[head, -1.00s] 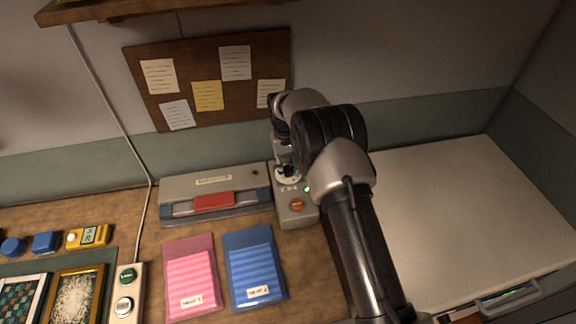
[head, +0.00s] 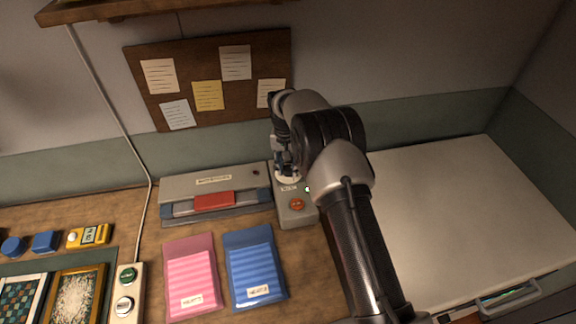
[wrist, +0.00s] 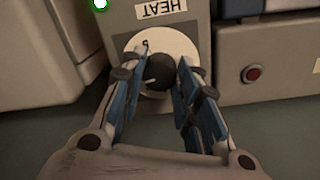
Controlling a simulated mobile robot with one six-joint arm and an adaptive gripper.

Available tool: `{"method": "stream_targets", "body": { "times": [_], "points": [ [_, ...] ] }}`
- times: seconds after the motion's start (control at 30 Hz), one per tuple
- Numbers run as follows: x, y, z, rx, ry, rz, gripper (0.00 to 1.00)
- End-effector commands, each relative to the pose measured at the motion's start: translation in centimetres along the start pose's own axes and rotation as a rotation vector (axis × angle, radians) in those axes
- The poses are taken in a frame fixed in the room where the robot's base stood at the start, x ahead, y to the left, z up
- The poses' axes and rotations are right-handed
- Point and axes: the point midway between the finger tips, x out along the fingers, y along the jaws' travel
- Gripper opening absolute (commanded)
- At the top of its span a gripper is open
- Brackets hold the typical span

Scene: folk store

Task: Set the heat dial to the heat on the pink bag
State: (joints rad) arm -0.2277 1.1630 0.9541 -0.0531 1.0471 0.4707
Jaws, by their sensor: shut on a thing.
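The heat dial is a black knob (wrist: 157,72) on a round white plate (wrist: 182,45), under a HEAT label, in the wrist view. My gripper (wrist: 156,70) has its blue-padded fingers on both sides of the knob and is shut on it. One scale figure shows at the plate's upper left; the fingers hide other parts. In the head view my gripper (head: 286,168) is down at the grey control box (head: 297,217). The pink bag (head: 190,262) lies on the counter with a white HEAT label (head: 192,300); its number is too small to read surely.
A blue bag (head: 254,265) with a similar label lies right of the pink one. A grey sealer with a red bar (head: 214,201) stands left of the control box. A red button (head: 296,204) is in front of the dial. A pale surface (head: 460,215) at right is clear.

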Motion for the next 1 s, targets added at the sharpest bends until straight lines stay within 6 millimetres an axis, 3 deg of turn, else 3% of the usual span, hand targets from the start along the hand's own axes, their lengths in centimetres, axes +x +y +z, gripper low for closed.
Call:
{"method": "stream_targets", "body": {
  "times": [0.27, 0.3, 0.6, 1.0],
  "points": [
    [0.00, -0.03, 0.02, 0.000, 0.000, 0.000, 0.06],
    [0.00, -0.02, 0.02, -0.001, 0.000, 0.000, 0.30],
    [0.00, -0.01, 0.01, -0.001, 0.000, 0.000, 0.50],
    [-0.57, -0.03, -0.05, -0.001, 0.002, -0.001, 0.50]
  ]
}}
